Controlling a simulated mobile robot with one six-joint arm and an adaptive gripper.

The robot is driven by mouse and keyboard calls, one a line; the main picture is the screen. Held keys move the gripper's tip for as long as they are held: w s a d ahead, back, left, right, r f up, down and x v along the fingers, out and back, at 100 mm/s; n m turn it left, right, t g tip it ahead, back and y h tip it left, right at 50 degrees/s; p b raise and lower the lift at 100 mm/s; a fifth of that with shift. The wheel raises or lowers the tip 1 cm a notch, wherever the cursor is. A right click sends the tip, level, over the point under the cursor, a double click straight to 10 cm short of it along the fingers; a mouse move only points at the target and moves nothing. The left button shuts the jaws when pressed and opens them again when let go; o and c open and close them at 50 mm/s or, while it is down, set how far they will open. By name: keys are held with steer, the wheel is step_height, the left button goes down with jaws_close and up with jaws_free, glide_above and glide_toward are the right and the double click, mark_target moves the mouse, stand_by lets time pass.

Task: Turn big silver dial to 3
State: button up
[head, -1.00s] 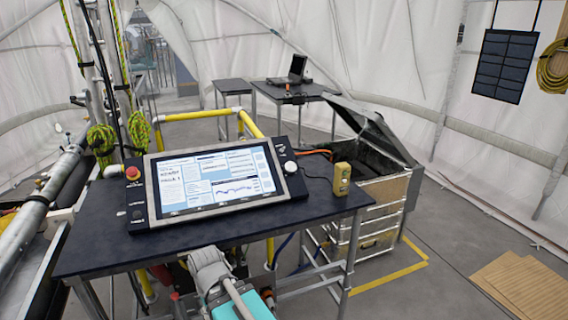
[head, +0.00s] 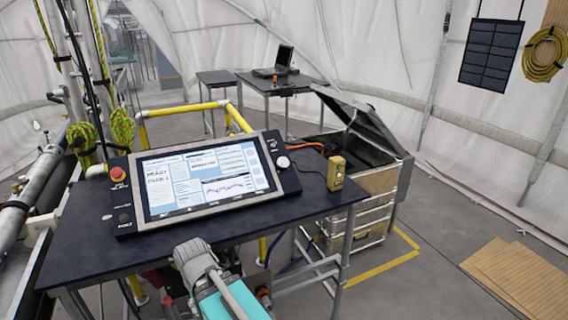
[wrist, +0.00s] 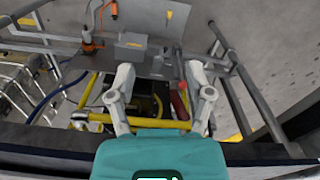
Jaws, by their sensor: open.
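A round silver-white dial (head: 283,162) sits at the right end of the tilted console (head: 205,180), beside its lit screen. Its pointer and numbers are too small to read. The console stands on a dark table (head: 270,220). In the head view my grey and teal arm is low, in front of the table's near edge, and its fingertips cannot be made out. In the wrist view my gripper (wrist: 160,72) is open and empty, its two fingers spread over the space below the table. The dial is not visible in the wrist view.
A red button (head: 117,174) is on the console's left end. A yellow handheld device (head: 336,172) stands right of the dial. An open-lidded crate (head: 375,185) stands behind on the right. Yellow rails (head: 190,108) run behind the table. Floor at the right is mostly clear.

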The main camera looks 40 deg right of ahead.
steer(key=shift+o, duration=1.1)
steer(key=shift+w+d+r, duration=0.1)
steer(key=shift+w+r, duration=0.1)
steer(key=shift+w, duration=0.05)
steer(key=shift+o, duration=0.4)
steer(key=w+d+r+t+p, duration=0.1)
steer(key=w+d+r+p, duration=0.6)
steer(key=w, duration=0.3)
steer(key=shift+d+r+p, duration=0.2)
steer(key=shift+d+p, duration=0.1)
steer(key=shift+d, duration=0.5)
step_height(320, 180, up, 19)
steer(key=t+h+p, duration=0.1)
steer(key=t+p, duration=0.2)
steer(key=p, duration=1.5)
glide_above(284, 161)
steer(key=s+a, duration=0.1)
steer(key=s, duration=0.4)
steer(key=shift+m, duration=0.4)
steer(key=shift+a+f+t, duration=0.1)
steer(key=shift+t, duration=0.2)
steer(key=b+x, duration=1.3)
steer(key=shift+f, duration=0.3)
